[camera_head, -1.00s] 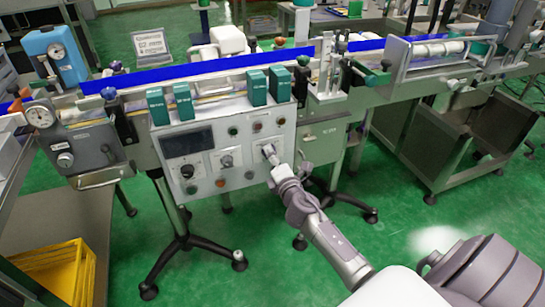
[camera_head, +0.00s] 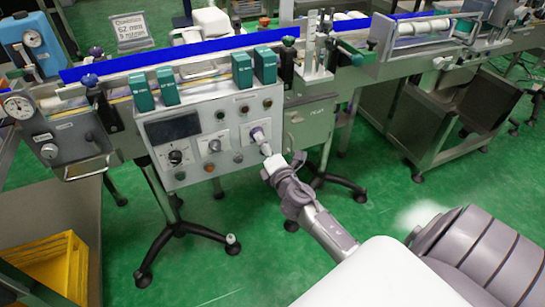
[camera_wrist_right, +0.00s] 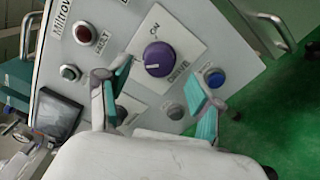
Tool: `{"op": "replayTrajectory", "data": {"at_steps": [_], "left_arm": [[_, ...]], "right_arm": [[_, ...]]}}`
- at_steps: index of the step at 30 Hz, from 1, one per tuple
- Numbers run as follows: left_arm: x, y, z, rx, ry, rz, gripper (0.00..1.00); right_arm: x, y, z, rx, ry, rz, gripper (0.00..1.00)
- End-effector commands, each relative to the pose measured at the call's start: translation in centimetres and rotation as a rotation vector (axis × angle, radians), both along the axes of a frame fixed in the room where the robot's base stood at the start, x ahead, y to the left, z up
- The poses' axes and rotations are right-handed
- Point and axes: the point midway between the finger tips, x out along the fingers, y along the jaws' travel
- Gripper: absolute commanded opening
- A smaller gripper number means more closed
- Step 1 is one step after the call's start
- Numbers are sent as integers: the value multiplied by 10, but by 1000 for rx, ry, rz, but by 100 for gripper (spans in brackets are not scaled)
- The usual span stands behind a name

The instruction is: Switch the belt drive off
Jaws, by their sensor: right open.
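The belt drive control is a purple knob (camera_wrist_right: 158,59) on a white plate (camera_wrist_right: 178,40) marked ON, with DRIVE-like lettering beside it. A pale mark shows low on the knob's left side; its exact setting is hard to tell. In the head view the knob (camera_head: 257,131) sits at the lower right of the grey control panel (camera_head: 232,105). My right gripper (camera_wrist_right: 155,92) is open, its two teal-padded fingers apart and empty, just short of the knob and on either side below it. It also shows in the head view (camera_head: 266,150). My left gripper is not in view.
A conveyor with a blue strip (camera_head: 200,52) runs behind. Green floor lies open in front.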

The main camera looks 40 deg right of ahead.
Motion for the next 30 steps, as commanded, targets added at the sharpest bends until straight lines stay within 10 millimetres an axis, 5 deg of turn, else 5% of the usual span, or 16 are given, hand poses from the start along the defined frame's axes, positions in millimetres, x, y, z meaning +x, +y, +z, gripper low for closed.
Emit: {"op": "replayTrajectory", "data": {"at_steps": [12, 30], "left_arm": [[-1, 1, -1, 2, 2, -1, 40], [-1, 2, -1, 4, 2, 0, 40]], "right_arm": [[-78, 19, -2, 3, 3, 0, 66], [-87, 21, -1, 0, 1, 1, 66]]}}
